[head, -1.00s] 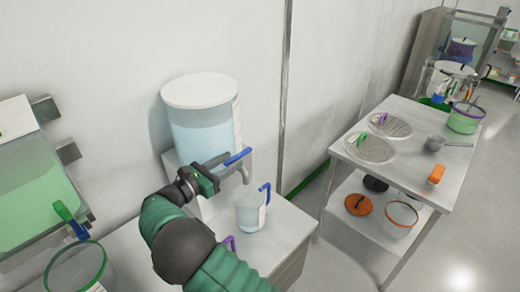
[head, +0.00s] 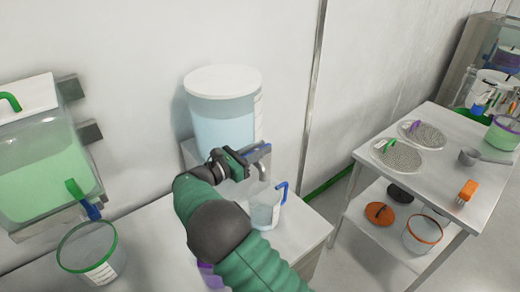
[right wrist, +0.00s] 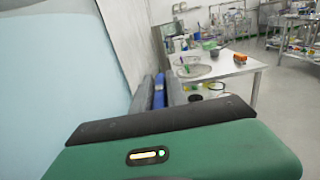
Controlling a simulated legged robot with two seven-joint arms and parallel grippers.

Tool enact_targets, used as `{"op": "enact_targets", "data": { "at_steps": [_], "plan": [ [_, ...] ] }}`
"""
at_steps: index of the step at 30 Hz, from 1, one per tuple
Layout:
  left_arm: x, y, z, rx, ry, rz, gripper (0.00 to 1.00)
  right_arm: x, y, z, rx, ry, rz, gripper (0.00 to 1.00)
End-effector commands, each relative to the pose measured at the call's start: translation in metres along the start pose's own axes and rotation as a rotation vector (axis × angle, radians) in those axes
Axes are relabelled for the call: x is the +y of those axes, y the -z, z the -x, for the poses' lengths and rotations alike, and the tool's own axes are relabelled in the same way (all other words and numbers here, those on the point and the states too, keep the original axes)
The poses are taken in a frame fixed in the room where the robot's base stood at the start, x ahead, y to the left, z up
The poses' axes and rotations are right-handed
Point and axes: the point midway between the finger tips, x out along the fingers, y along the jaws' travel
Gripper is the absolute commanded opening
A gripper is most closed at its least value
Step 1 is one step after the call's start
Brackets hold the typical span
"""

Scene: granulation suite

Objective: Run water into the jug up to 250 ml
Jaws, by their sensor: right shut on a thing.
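The clear jug (head: 263,211) with a blue handle (head: 282,189) stands upright on the white counter, below the water tank's spout. I cannot read its scale or level in the head view. The water tank (head: 224,122) has a white lid and pale blue water. My right gripper (head: 258,151) is at the tank's tap, above the jug. It is shut on the blue tap lever (right wrist: 158,92), which shows between its fingers in the right wrist view (right wrist: 166,94). My gripper and arm hide part of the tap and jug. My left gripper is out of view.
A tank of green liquid (head: 45,165) and a green-rimmed jug (head: 88,250) are at the left. A steel table (head: 440,195) at the right holds sieves, a scoop (head: 470,157) and an orange brush (head: 467,192). Floor shows between counter and table.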

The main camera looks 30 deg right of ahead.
Motion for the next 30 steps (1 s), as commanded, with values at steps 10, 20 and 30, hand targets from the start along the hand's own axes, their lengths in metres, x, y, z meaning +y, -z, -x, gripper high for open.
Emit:
{"op": "enact_targets", "data": {
  "at_steps": [10, 20, 30],
  "plan": [
    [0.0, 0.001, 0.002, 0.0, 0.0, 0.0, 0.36, -0.002, -0.002, -0.003, -0.006, -0.011, 0.004, 0.0],
    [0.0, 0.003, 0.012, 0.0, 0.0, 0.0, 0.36, 0.003, -0.001, -0.002, -0.006, -0.313, 0.004, 0.0],
    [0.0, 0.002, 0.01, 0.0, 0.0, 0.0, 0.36, 0.006, 0.0, 0.0, -0.001, -0.41, 0.004, 0.0]
  ]
}}
